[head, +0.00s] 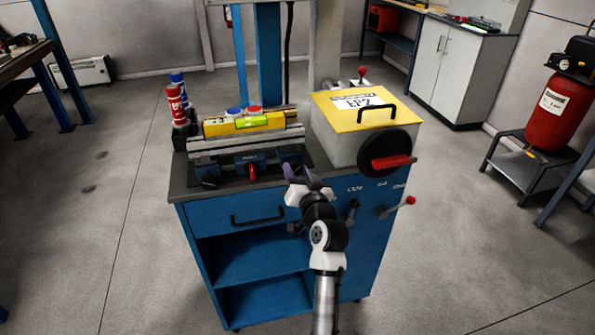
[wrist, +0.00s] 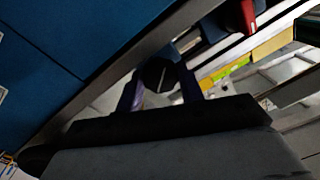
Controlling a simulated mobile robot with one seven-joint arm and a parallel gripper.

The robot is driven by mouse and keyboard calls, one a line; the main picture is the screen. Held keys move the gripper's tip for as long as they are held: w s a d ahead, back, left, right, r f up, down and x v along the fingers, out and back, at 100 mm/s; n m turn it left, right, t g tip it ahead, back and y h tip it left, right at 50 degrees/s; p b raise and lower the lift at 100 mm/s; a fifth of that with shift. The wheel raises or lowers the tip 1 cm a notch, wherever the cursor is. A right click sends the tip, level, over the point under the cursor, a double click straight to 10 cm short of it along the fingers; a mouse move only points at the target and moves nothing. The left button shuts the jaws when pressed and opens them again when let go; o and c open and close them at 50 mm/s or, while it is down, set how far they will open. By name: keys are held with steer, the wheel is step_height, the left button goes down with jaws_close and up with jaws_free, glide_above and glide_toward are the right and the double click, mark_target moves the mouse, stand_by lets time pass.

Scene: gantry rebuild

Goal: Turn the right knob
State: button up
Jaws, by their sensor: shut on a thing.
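A dark round knob (wrist: 158,73) with a pale line on its face shows in the wrist view, between the two fingers of my gripper (wrist: 160,90). The fingers are shut on its sides. In the head view my gripper (head: 303,176) is at the right end of the front of the blue vise-like unit (head: 232,171), and it hides this right knob. A red handle (head: 252,172) is at the middle of that front, and it also shows in the wrist view (wrist: 248,14). A dark knob (head: 208,182) is at the left end.
The unit stands on a blue cabinet (head: 186,222) with a drawer handle (head: 257,219). A yellow-topped box (head: 340,137) with a black handwheel (head: 376,150) and red grip is close on the right. A red-tipped lever (head: 397,207) sticks out below it. A yellow level (head: 216,128) lies on top.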

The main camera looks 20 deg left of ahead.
steer(key=shift+m, duration=1.1)
steer(key=o, duration=1)
steer(key=shift+s, duration=0.1)
steer(key=shift+d+f, duration=0.1)
steer(key=shift+f, duration=0.1)
